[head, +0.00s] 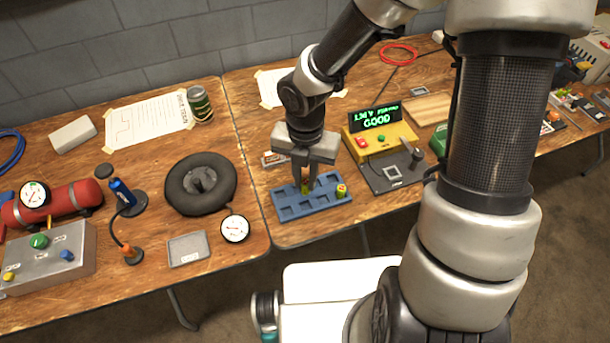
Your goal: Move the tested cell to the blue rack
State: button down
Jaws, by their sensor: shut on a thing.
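The blue rack (318,207) lies on the wooden table near its front edge, with several square pockets. My gripper (304,181) points straight down over the rack's middle and is shut on a small yellow-green cell (305,190). The fingers hide most of this cell. I cannot tell whether its lower end is inside a pocket or just above one. Another cell (341,190), yellow-green with a reddish top, stands in the pocket at the rack's right end. The other visible pockets look empty.
A yellow tester (380,140) with a green lit display reading "GOOD" stands right of the rack, behind a dark plate with a square recess (391,173). A black tyre (201,184) and a round gauge (235,229) lie to the left.

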aim_at(305, 192)
notch_tip(305, 192, down, 5)
jog(key=b, duration=0.4)
jog(key=shift+r+b, duration=0.2)
jog(key=shift+b, duration=0.1)
jog(key=shift+f, duration=0.6)
jog(key=shift+f+b, duration=0.7)
jog(key=shift+f, duration=0.35)
dwell(0.3)
jog(key=c, duration=1.6)
grip_release()
jog(key=shift+o, duration=0.2)
jog(key=shift+r, duration=0.1)
jog(key=shift+r+p, duration=3.45)
jog(key=shift+p, duration=0.5)
